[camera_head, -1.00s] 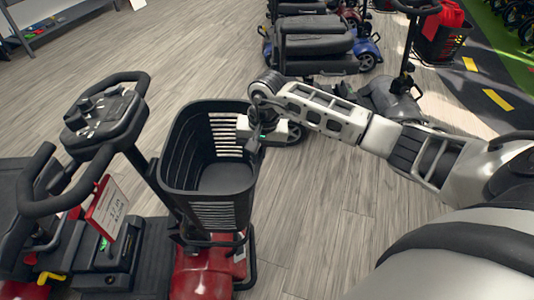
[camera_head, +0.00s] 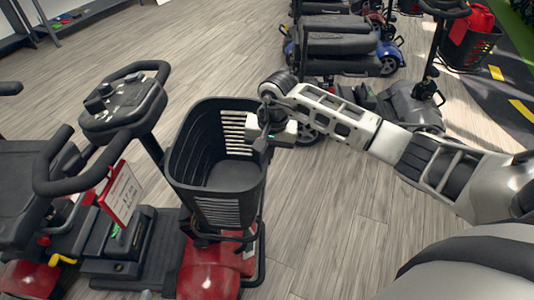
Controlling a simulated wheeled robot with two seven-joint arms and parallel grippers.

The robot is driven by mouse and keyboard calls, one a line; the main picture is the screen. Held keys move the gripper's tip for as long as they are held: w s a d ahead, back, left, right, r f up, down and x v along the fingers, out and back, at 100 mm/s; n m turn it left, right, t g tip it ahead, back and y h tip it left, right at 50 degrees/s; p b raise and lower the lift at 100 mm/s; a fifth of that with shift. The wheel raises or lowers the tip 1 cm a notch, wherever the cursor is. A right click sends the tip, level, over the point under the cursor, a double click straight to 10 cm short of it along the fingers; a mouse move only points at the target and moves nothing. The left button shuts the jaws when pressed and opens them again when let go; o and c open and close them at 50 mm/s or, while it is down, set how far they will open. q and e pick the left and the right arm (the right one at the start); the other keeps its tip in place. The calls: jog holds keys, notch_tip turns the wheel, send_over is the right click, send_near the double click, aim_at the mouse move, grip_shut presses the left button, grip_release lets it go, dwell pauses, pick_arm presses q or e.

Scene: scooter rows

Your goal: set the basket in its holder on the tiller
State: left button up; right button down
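The black basket (camera_head: 215,177) is upright and empty, in front of the tiller (camera_head: 150,140) of the red scooter and above its red front cover (camera_head: 212,268). My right gripper (camera_head: 264,143) is at the basket's right rim, with its fingers over the rim wall. It looks shut on that rim. The holder is hidden behind and below the basket, so I cannot tell whether the basket is seated in it. My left gripper is out of view.
More scooters (camera_head: 340,45) stand at the back, one with a black basket (camera_head: 470,45) holding red cloth. Wood floor (camera_head: 325,210) is clear to the right.

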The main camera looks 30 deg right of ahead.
pick_arm(q)
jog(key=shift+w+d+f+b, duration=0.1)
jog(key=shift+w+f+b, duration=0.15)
jog(key=shift+b, duration=1.05)
pick_arm(e)
jog(key=shift+w+a+f, duration=0.15)
jog(key=shift+f, duration=1.2)
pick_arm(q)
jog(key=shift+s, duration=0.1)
pick_arm(e)
jog(key=c, duration=1.6)
grip_release()
jog(key=shift+o, duration=0.2)
jog(key=shift+f, duration=0.15)
notch_tip(320, 180, up, 16)
jog(key=s+d, duration=0.1)
jog(key=shift+d, duration=0.3)
